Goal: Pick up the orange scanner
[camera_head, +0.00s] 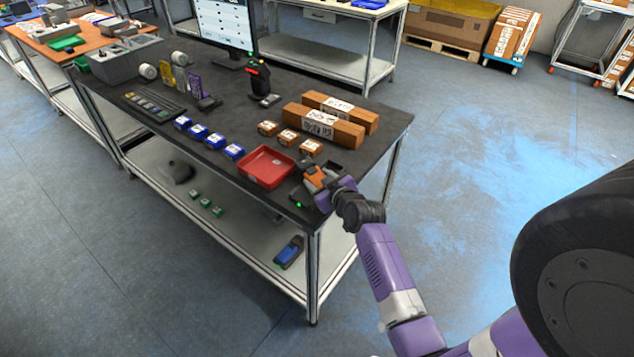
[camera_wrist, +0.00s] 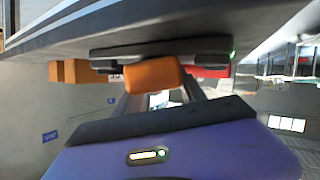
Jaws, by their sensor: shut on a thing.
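The orange scanner (camera_head: 314,173) is at the near right corner of the dark table, partly hidden by my gripper (camera_head: 322,183). In the wrist view the orange scanner (camera_wrist: 153,75) shows as an orange block between my fingers. My gripper is shut on it. A dark flat base with a green light (camera_head: 300,199) lies beside it on the table. The base also shows in the wrist view (camera_wrist: 120,53), close to the scanner. I cannot tell whether the scanner still touches it.
A red tray (camera_head: 266,167) stands just left of my gripper. Small brown boxes (camera_head: 288,137), long brown boxes (camera_head: 322,124) and several blue boxes (camera_head: 198,132) stand farther back. A black and red scanner on a stand (camera_head: 259,80) is near the monitor (camera_head: 224,24). Floor at right is clear.

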